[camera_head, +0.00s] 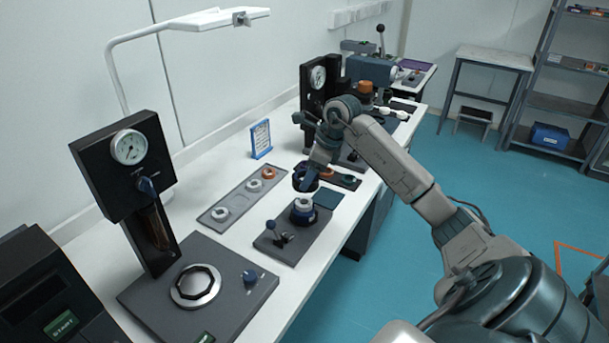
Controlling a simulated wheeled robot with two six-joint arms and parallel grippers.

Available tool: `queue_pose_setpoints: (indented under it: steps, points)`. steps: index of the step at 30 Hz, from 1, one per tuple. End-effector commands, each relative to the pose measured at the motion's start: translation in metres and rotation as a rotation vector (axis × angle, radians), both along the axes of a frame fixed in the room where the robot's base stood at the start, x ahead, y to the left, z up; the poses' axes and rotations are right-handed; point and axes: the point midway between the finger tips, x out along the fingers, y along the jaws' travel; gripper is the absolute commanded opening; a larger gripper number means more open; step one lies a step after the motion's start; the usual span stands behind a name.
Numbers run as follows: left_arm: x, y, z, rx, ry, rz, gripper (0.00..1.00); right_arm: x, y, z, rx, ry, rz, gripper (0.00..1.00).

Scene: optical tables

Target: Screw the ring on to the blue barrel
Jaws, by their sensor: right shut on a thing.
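My right gripper (308,182) points down just above the barrel. It is shut on a dark ring (300,185), partly hidden by the fingers. A small gap seems to show between the held ring and the barrel's top, but contact is hard to judge at this size. My left gripper is not in view.
A grey tray (236,204) with white rings and an orange one lies left of the barrel. A lever (273,232) stands on the fixture plate. A black gauge press (120,175) is at the left, and a blue framed card (261,139) stands behind.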

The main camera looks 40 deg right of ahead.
Motion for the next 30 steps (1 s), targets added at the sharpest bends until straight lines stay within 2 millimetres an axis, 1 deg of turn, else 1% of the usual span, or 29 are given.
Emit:
queue_pose_setpoints:
  steps: [1, 2, 8, 21, 25, 30]
  points:
    - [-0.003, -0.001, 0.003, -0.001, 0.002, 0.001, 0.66, 0.001, -0.002, 0.004, 0.0, 0.001, -0.003, 0.43]
    - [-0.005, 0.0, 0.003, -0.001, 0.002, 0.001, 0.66, 0.001, -0.003, 0.003, -0.001, 0.001, -0.004, 0.43]
    - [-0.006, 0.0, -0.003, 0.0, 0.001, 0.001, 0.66, 0.002, -0.004, -0.005, -0.001, 0.001, -0.004, 0.43]
    - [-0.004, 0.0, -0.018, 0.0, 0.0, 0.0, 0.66, 0.001, -0.004, -0.039, -0.001, 0.001, -0.005, 0.43]
    - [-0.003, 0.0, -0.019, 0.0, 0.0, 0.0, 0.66, 0.001, -0.004, -0.042, -0.001, 0.001, -0.004, 0.43]
    - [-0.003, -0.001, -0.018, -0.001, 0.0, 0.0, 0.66, 0.001, -0.004, -0.043, -0.001, 0.001, -0.004, 0.43]
